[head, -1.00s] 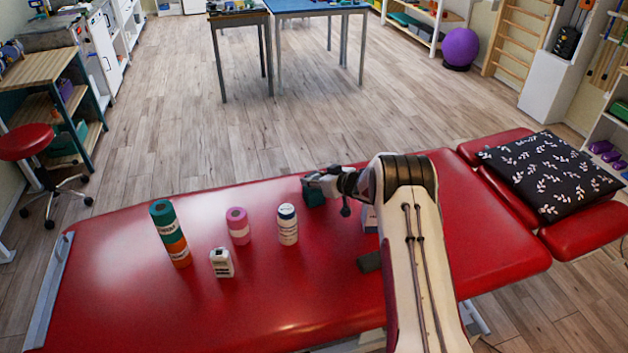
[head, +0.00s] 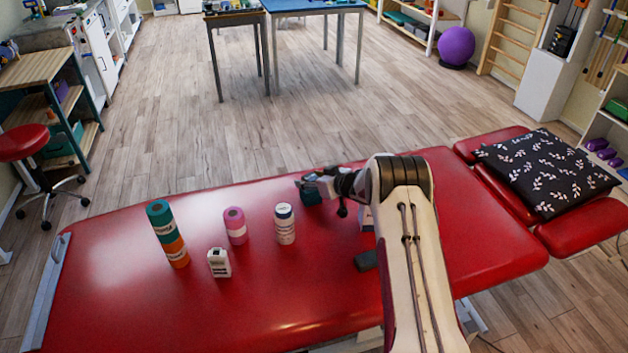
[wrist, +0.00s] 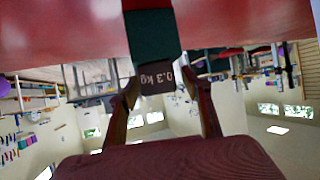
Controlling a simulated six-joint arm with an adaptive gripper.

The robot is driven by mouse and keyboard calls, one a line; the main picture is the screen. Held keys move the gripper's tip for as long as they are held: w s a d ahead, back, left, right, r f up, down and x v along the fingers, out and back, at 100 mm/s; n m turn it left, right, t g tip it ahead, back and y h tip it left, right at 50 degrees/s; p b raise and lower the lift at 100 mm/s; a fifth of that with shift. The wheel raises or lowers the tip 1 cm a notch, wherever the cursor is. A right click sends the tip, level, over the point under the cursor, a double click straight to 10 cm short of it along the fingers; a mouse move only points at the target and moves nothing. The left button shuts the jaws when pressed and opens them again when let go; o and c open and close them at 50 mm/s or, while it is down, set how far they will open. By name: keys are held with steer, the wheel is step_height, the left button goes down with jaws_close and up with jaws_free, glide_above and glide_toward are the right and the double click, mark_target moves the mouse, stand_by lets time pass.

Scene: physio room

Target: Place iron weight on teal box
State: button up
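The iron weight (wrist: 158,80) is a dark block marked "0.3 kg", upside down in the wrist view, between the two fingers of my gripper (wrist: 162,88). The fingers appear to press its sides. The teal box (wrist: 152,35) lies directly against the weight in that view, on the red surface side. In the head view the teal box (head: 311,196) stands on the red treatment table, with my gripper (head: 312,184) right over it. The weight is hard to make out there. Whether it bears fully on the box cannot be told.
A dark grey block (head: 366,260) and a partly hidden box (head: 366,218) lie beside my arm. A patterned pillow (head: 545,170) is at right.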

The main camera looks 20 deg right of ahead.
steer(key=shift+r, duration=0.15)
steer(key=shift+v, duration=0.75)
steer(key=v, duration=1)
steer(key=shift+s, duration=0.25)
steer(key=shift+d, duration=0.1)
steer(key=shift+r, duration=0.15)
